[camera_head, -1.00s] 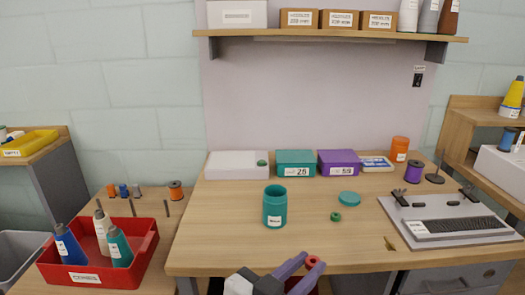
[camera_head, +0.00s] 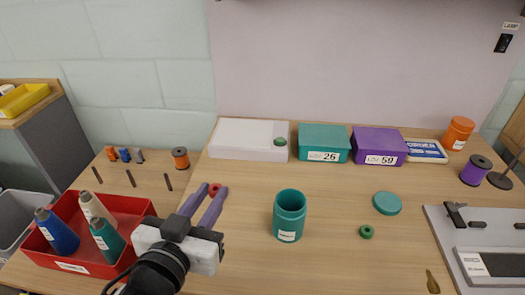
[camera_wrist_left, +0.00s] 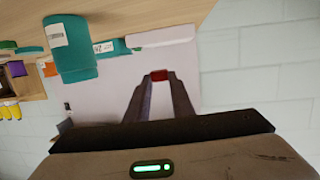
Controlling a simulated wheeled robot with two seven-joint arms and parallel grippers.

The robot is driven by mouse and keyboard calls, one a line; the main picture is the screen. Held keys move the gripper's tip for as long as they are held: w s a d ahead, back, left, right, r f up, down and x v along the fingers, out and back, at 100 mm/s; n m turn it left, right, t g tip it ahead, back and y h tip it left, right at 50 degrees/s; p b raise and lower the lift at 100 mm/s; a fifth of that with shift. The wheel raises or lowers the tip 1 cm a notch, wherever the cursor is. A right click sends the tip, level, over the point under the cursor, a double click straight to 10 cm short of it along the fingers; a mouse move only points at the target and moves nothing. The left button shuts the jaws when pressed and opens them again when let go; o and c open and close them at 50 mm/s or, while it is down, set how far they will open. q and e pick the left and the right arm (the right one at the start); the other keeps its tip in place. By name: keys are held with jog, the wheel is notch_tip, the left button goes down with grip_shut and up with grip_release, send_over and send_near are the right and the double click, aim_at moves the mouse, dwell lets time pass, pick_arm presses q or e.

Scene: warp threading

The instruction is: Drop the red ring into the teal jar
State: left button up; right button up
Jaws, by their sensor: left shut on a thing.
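My left gripper (camera_head: 211,192) is shut on the red ring (camera_head: 214,188), which sits between the purple fingertips. In the left wrist view the ring (camera_wrist_left: 158,75) also shows between the fingertips. The gripper is above the left part of the table, to the left of the teal jar and apart from it. The teal jar (camera_head: 289,217) stands upright and open on the table, with a white label on its front. The jar also shows in the left wrist view (camera_wrist_left: 73,50), at upper left. My right gripper is not in view.
A teal lid (camera_head: 387,203) and a green ring (camera_head: 366,231) lie right of the jar. Behind stand a white box (camera_head: 240,137), a teal box (camera_head: 322,145) and a purple box (camera_head: 377,148). A red bin (camera_head: 127,211) with cones is at left. A grey tray (camera_head: 446,226) is at right.

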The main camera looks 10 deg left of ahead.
aim_at(280, 197)
pick_arm(q)
jog(key=d+r+m+h+p, duration=0.1)
jog(key=d+r, duration=0.1)
jog(key=d, duration=0.2)
jog(key=w+d+r+m+h+p, duration=0.1)
jog(key=d+r+p, duration=0.1)
jog(key=d, duration=0.2)
jog(key=d+r+m+g+h+p, duration=0.1)
jog(key=d+r, duration=0.1)
jog(key=d, duration=0.2)
jog(key=shift+w+d+h+p, duration=0.3)
jog(key=shift+w+d+h, duration=0.05)
jog(key=shift+h, duration=0.05)
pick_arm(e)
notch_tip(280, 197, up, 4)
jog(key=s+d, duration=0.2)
pick_arm(q)
notch_tip(280, 197, down, 6)
jog(key=b, duration=0.6)
jog(key=shift+d+r, duration=0.1)
jog(key=shift+d, duration=0.05)
jog(key=o, duration=1.1)
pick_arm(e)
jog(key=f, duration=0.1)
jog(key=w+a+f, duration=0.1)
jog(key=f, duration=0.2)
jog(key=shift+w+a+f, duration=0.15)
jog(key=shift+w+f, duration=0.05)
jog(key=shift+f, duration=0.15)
